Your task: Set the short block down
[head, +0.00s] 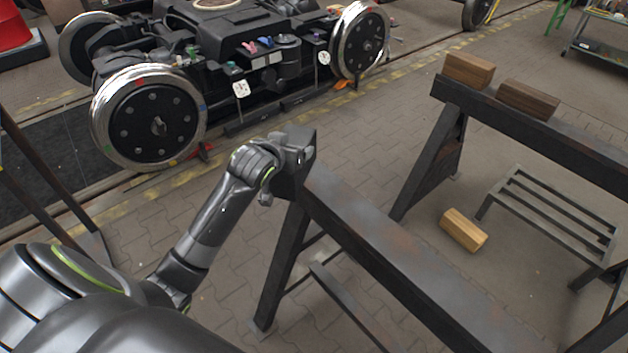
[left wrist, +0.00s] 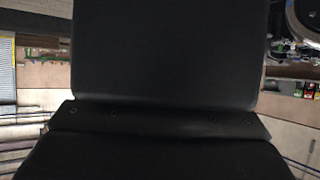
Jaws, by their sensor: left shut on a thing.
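My left gripper (head: 294,162) is at the far end of the near trestle's dark beam (head: 395,245). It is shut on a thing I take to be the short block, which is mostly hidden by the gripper. A dark flat face (left wrist: 170,50) fills the middle of the left wrist view, above my dark gripper body; I cannot tell whether it is the block or part of the gripper. I cannot tell whether the held thing touches the beam. My right gripper is not in view.
A yellowish block (head: 463,230) lies on the floor beside a low metal rack (head: 552,212). A tram bogie (head: 225,60) stands behind. The near beam's visible top is clear.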

